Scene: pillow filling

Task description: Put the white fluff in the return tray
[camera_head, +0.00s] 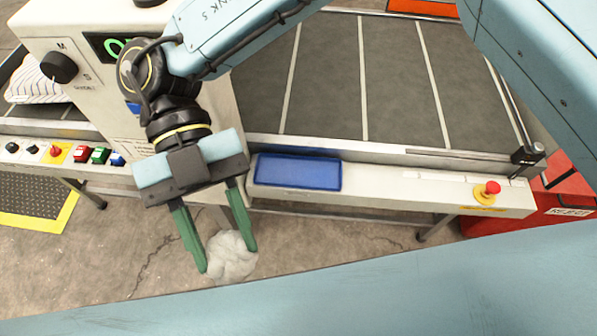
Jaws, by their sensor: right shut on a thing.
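The white fluff (232,265) is a pale, lumpy clump at the green fingertips of my right gripper (227,258). My right gripper is shut on it, with the fingers pointing down and the fluff in the air over the floor. A shallow blue tray (298,173), likely the return tray, lies on the white front ledge of the conveyor, up and to the right of the fluff. The tray looks empty. My left gripper is not in view.
A dark conveyor belt (385,90) with pale cross lines lies behind the ledge. A white machine housing with knobs (59,67) stands at left, beside a button panel. A red emergency stop (487,193) and red reject bin (540,220) are at right.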

